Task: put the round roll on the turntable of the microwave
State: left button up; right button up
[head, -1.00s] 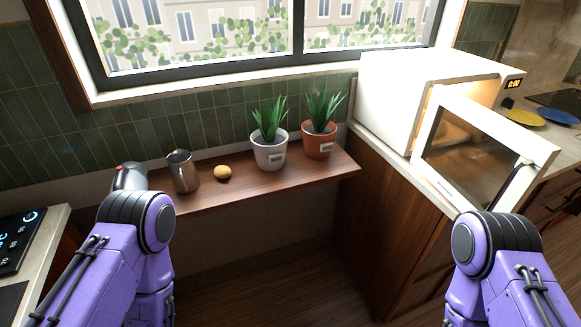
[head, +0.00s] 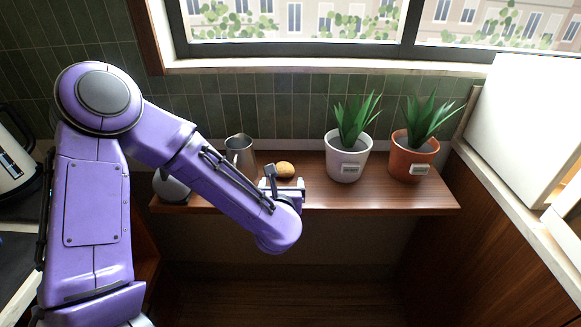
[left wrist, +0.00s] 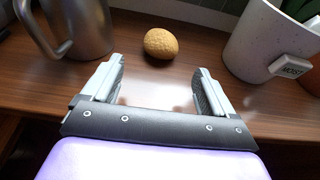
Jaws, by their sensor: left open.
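The round roll (head: 285,170) is small and golden brown and lies on the wooden shelf (head: 400,200). In the left wrist view the roll (left wrist: 161,43) sits just beyond the fingertips, roughly centred between them. My left gripper (head: 284,180) is open and empty, low over the shelf in front of the roll; its two fingers also show in the left wrist view (left wrist: 158,75). The microwave (head: 525,125) stands at the right edge of the head view, only partly in frame; its turntable is hidden. My right gripper is out of view.
A steel pitcher (head: 240,153) stands left of the roll. A white pot (head: 347,160) and a terracotta pot (head: 413,158), both with plants, stand to its right. A kettle (head: 15,160) is at the far left. The tiled wall lies behind.

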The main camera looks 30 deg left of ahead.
aim_at(284, 171)
pick_arm(q)
jog(key=shift+d+x, duration=0.2)
jog(key=shift+x, duration=1)
jog(key=shift+w+a+f, duration=0.1)
jog(key=shift+w+a, duration=0.2)
jog(key=shift+w, duration=0.1)
jog(key=shift+a+p, duration=0.25)
jog(key=shift+p, duration=0.1)
jog(key=shift+w+a+p, duration=0.3)
jog(key=shift+w+p, duration=0.05)
jog(key=shift+w, duration=0.25)
jog(key=shift+w+a+p, duration=0.35)
jog(key=shift+w, duration=0.25)
jog(key=shift+w+a+f, duration=0.2)
jog(key=shift+w+f, duration=0.15)
jog(key=shift+w, duration=0.2)
jog(key=shift+w+a+f, duration=0.25)
jog(key=shift+w+f, duration=0.05)
jog(key=shift+w, duration=0.3)
jog(key=shift+s+r, duration=0.1)
jog(key=shift+s, duration=0.05)
jog(key=shift+c, duration=1.2)
jog(key=c, duration=1)
jog(key=shift+o, duration=0.2)
